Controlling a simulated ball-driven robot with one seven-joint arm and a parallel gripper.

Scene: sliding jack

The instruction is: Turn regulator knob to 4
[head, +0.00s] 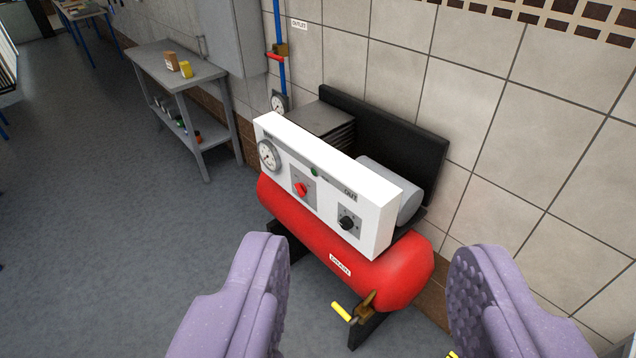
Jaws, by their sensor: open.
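A white control panel (297,182) sits on top of a red compressor tank (330,250). The panel carries a round gauge (268,155) at its left, a red knob (301,189) on a grey plate near the middle, and a black knob (347,223) on a grey plate at its right. Their labels are too small to read, so I cannot tell for certain which is the regulator or where it points. My gripper (368,255) is open and empty. Its two purple fingers stand wide apart in front of the compressor, touching neither knob.
A yellow-handled valve (343,312) sticks out below the tank. A tiled wall (480,140) stands close behind. A blue pipe (278,55) with a red handle and a gauge runs down it. A grey shelf table (180,70) stands at the back left.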

